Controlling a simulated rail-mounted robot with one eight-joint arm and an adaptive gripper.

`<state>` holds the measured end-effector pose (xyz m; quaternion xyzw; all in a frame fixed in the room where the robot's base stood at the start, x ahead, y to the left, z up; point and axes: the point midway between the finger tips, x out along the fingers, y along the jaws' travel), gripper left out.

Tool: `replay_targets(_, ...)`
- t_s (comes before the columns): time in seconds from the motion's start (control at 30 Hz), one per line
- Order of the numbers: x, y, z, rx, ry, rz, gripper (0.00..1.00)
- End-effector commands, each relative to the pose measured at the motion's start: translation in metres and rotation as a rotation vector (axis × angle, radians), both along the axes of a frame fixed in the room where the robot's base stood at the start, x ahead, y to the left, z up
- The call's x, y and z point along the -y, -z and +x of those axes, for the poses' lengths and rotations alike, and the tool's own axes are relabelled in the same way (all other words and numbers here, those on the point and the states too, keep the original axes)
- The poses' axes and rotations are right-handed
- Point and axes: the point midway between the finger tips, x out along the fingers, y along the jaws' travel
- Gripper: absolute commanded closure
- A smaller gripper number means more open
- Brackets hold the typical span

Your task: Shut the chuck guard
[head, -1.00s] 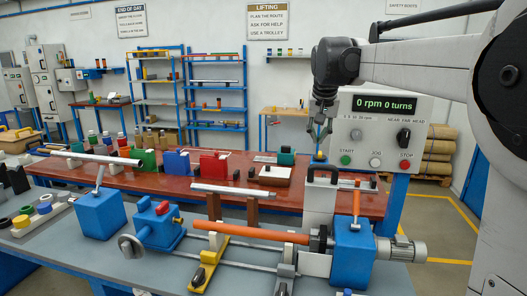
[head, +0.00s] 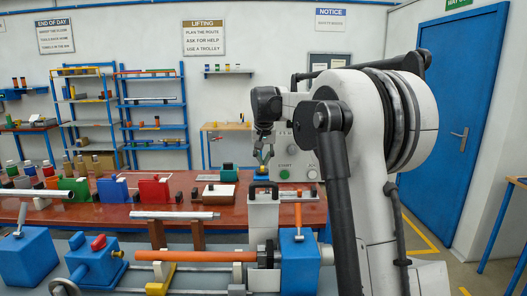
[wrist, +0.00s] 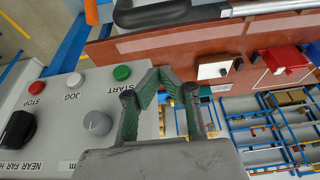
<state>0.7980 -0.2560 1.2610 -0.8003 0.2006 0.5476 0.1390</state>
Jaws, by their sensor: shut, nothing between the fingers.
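The chuck guard (head: 264,217) is a pale grey plate with a black handle (head: 264,186) on top. It stands raised behind the dark chuck (head: 266,254), which is exposed. The chuck holds the end of an orange rod (head: 195,255) beside the blue headstock (head: 299,262). My gripper (head: 262,160) hangs pointing down, seemingly above the handle and apart from it. In the wrist view my gripper's fingertips (wrist: 160,78) meet with nothing between them. A dark handle (wrist: 150,14), likely the guard's, shows beyond them there.
The control panel has START (wrist: 122,73), JOG and STOP (wrist: 35,88) buttons close beside my gripper. An orange lever (head: 298,215) stands on the headstock. A red-brown bench (head: 110,212) with blocks lies behind. My arm hides part of the panel.

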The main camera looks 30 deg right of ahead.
Motion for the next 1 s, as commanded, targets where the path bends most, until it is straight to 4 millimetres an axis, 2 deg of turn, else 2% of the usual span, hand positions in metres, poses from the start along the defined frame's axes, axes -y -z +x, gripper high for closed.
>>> replay_targets(0.17, 0.005, 0.030, 0.010, 0.000, 0.000, 0.000, 1.00)
replay_targets(0.23, -0.001, 0.034, -0.001, 0.000, -0.001, 0.000, 1.00)
replay_targets(0.4, -0.008, 0.045, -0.014, 0.000, -0.001, 0.000, 1.00)
replay_targets(1.0, -0.009, 0.050, -0.022, 0.003, 0.002, -0.002, 1.00)
